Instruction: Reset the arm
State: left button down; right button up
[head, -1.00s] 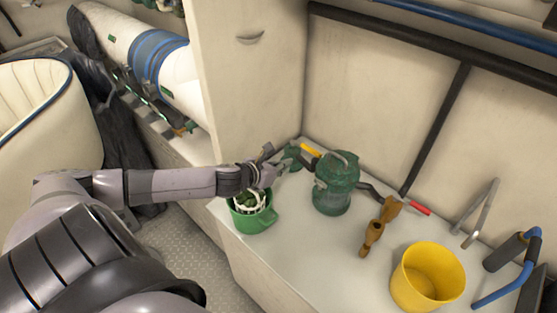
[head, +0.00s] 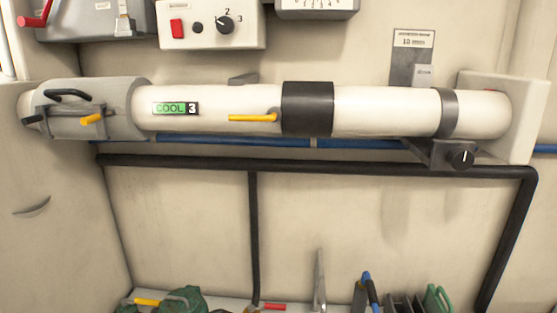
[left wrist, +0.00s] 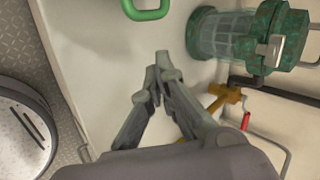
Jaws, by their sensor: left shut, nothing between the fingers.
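My left gripper (left wrist: 155,82) shows in the left wrist view, shut and empty, its fingers meeting above the pale counter (left wrist: 95,60). It is apart from the green strainer housing (left wrist: 235,35), which lies to its upper right in that view. A green handle (left wrist: 147,12) shows at the top edge, also apart from the fingers. Neither of my grippers shows in the head view, and my right gripper is in no view.
In the head view a white pipe (head: 225,108) with a "COOL 3" label crosses the wall. A black tube (head: 330,167) runs below it. The strainer top (head: 190,298) shows at the bottom edge. In the wrist view, a brown tool (left wrist: 228,98) and red handle (left wrist: 246,121) lie right of the fingers.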

pick_arm(q)
jog(key=s+d+n+g+h, duration=0.1)
jog(key=s+d+n+g, duration=0.45)
jog(key=s+n, duration=0.9)
notch_tip(320, 180, down, 28)
jog(key=s, duration=0.2)
jog(key=s+a+f+g, duration=0.2)
jog(key=s+f, duration=1.2)
jog(key=s, duration=0.1)
jog(key=shift+s+a+f, duration=0.15)
jog(key=shift+s+f, duration=0.15)
jog(key=shift+m, duration=0.25)
